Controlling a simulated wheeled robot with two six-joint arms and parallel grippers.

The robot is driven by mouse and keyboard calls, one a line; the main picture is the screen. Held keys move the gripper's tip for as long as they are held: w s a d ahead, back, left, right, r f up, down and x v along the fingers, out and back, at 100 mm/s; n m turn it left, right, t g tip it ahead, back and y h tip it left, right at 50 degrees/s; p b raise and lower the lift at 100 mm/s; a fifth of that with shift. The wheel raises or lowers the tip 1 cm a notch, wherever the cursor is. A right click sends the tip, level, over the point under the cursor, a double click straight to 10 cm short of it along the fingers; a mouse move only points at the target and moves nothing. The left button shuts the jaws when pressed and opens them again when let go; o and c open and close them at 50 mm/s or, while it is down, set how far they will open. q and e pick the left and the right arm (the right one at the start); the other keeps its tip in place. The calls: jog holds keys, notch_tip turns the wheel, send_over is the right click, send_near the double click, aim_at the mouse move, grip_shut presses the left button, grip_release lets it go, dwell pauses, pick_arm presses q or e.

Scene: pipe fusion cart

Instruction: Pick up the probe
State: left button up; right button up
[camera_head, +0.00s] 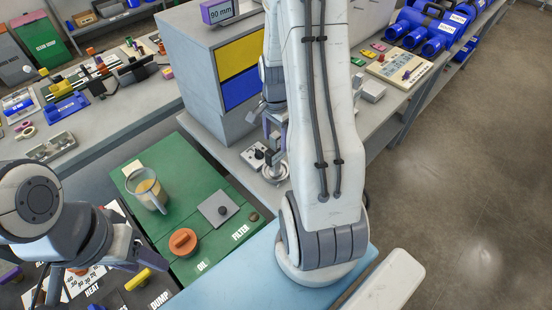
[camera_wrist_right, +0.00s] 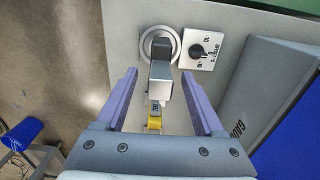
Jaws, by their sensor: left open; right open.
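The probe appears to be the grey block-shaped piece (camera_wrist_right: 160,82) with a yellow part at its near end, seen in the right wrist view. It stands on a round metal base (camera_wrist_right: 160,43), which also shows in the head view (camera_head: 275,173). My right gripper (camera_wrist_right: 158,80) is open, with one purple finger on each side of the piece. Gaps show between the piece and both fingers. In the head view my right gripper (camera_head: 273,135) is above the base, partly hidden by my right arm. My left arm is at the lower left; its fingers cannot be made out.
A dial plate (camera_wrist_right: 203,50) is beside the base. A grey cabinet (camera_head: 205,75) with yellow and blue panels stands close to my right gripper. A green panel (camera_head: 180,160) holds a jug (camera_head: 148,190) and an orange cap (camera_head: 183,242). Floor is clear at right.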

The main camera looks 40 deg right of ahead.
jog(key=shift+f, duration=1.15)
grip_shut()
dwell(0.5)
